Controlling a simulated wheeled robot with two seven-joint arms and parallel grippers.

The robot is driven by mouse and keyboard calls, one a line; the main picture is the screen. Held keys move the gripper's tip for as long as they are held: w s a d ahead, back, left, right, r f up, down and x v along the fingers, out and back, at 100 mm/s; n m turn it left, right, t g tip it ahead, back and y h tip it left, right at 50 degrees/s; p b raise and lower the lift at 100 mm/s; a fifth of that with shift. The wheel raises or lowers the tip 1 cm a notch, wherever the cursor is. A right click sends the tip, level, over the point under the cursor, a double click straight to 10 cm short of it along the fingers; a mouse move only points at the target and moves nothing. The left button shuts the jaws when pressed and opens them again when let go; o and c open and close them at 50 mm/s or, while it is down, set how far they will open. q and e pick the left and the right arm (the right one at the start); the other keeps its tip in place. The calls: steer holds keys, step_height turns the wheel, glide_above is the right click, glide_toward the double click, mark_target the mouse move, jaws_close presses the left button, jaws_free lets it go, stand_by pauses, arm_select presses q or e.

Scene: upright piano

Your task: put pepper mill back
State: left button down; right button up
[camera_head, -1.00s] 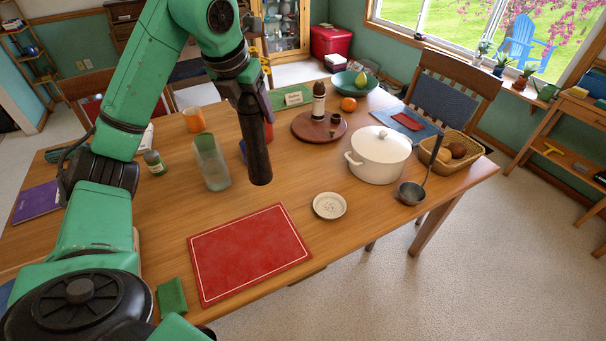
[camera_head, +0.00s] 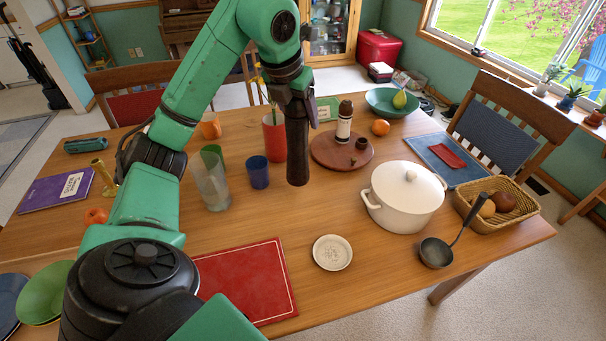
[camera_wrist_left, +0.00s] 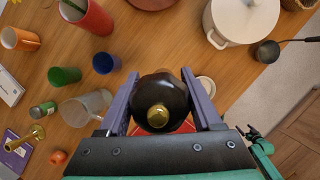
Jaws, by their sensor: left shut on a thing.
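The pepper mill (camera_head: 297,150) is a dark, nearly black cylinder. My left gripper (camera_head: 296,92) is shut on its upper part and holds it upright above the table, with its lower end pointing down. In the left wrist view the mill (camera_wrist_left: 160,100) shows from above, with a gold knob, between the purple-grey fingers. A round reddish-brown board (camera_head: 328,158) stands just to the right of the mill in the head view. It bears a white bottle with dark bands (camera_head: 344,125) and a small dark pot (camera_head: 362,144).
On the table (camera_head: 300,215), a red tumbler (camera_head: 272,145), blue cup (camera_head: 258,172) and clear glass (camera_head: 211,185) stand left of the mill. A white lidded pot (camera_head: 404,203), ladle (camera_head: 437,252) and basket (camera_head: 522,222) stand right. A small white dish (camera_head: 332,252) lies in front.

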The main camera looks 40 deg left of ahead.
mark_target(300, 174)
arm_select(q)
step_height(300, 174, down, 17)
steer(key=shift+b, duration=0.5)
steer(key=shift+f, duration=0.15)
steer(key=shift+c, duration=0.3)
jaws_free()
